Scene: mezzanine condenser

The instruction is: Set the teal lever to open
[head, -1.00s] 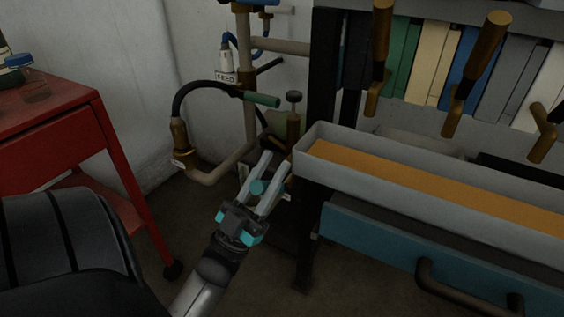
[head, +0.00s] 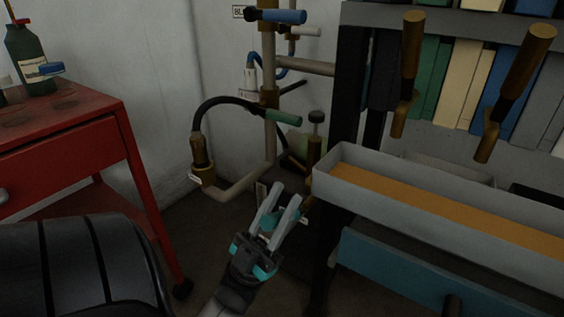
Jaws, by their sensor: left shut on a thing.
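My left gripper (head: 283,197) reaches in from the bottom, low in front of the pipework and left of the grey trough. Its two pale fingers are shut on the teal lever (head: 268,222), whose small teal end shows between them. The fingers and the trough hide much of the lever, and I cannot tell its exact angle. A brass bit (head: 306,207) shows just right of the fingers. My right gripper is not in view.
A green-handled lever (head: 268,115) and a blue-handled lever (head: 283,16) sit on the pipes above. The grey trough (head: 345,178) with an orange inside is close on the right. A red cart (head: 75,150) with bottles stands left.

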